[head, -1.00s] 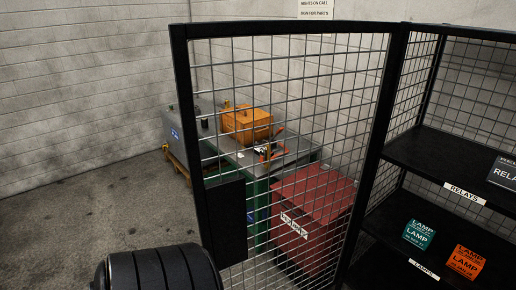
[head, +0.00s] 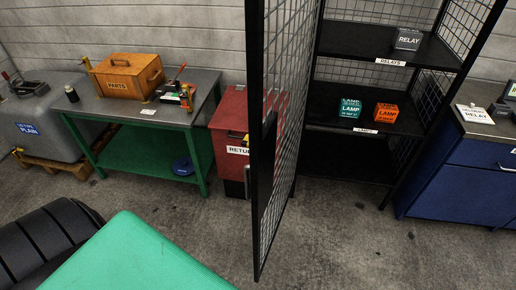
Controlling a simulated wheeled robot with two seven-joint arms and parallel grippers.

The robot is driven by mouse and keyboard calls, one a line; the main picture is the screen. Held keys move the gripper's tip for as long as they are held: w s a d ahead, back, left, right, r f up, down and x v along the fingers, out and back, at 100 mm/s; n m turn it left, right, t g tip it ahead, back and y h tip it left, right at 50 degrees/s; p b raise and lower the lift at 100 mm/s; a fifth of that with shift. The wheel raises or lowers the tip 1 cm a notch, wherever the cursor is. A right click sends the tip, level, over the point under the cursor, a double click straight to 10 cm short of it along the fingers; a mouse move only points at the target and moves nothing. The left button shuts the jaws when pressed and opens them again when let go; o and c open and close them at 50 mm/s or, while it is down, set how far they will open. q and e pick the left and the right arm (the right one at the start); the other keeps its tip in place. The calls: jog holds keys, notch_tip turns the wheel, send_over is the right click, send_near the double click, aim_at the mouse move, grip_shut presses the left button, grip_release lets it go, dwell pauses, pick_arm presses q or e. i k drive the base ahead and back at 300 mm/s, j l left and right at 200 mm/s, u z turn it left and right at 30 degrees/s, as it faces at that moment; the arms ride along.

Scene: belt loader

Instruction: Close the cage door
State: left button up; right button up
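The cage door (head: 262,120) is a black-framed wire mesh panel. It stands open, jutting toward me from the left side of the shelf cage (head: 318,75), and I see it at a steep angle. A dark plate (head: 266,160) sits on the door near its free edge. The cage front is uncovered, with its shelves in plain sight. Neither of my grippers is in view, and nothing is seen touching the door.
Left of the door stand a red returns bin (head: 230,125) and a green table (head: 150,108) with an orange parts box (head: 128,75). A blue cabinet (head: 455,180) is at right. Floor before the cage (head: 340,235) is clear. A green surface (head: 140,260) fills the bottom left.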

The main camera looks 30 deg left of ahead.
aim_at(263, 138)
jog(key=i+j+z, duration=0.15)
jog(key=j, duration=0.8)
jog(key=j+z, duration=0.1)
jog(key=j, duration=0.85)
jog(key=k+j+z, duration=0.1)
jog(key=k+z, duration=0.15)
jog(key=k, duration=0.25)
